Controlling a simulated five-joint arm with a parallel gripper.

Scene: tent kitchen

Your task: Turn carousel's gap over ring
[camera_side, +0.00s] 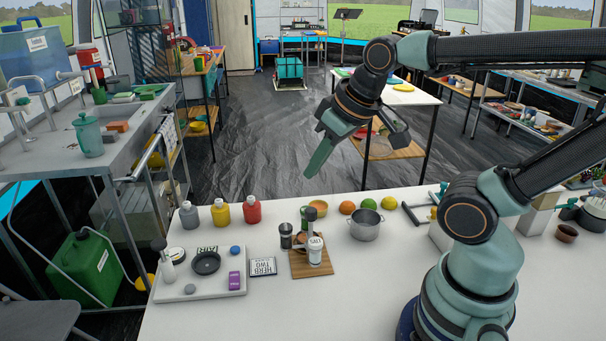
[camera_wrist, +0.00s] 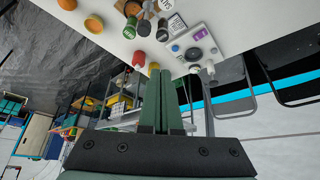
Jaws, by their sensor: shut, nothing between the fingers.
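My gripper (camera_side: 317,172) is shut and empty, raised high behind the white table, well above and apart from everything on it. In the wrist view its two fingers (camera_wrist: 160,74) lie together. What looks like the carousel is a small cluster of jars on a wooden board (camera_side: 299,270). It has a white-lidded jar (camera_side: 315,250) at the front, a dark jar (camera_side: 286,236) at the left and a green jar (camera_side: 304,218) behind. The cluster also shows at the top of the wrist view (camera_wrist: 146,27). I cannot make out its gap or the ring at this size.
A pale tray (camera_side: 216,285) with a black dish (camera_side: 206,263) and a purple block (camera_side: 234,280) is left of the board. A "HERB TWO" card (camera_side: 263,267) lies between. Bottles (camera_side: 221,213) stand behind the tray. A pot (camera_side: 365,225) and fruit (camera_side: 368,204) are right. The front table is clear.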

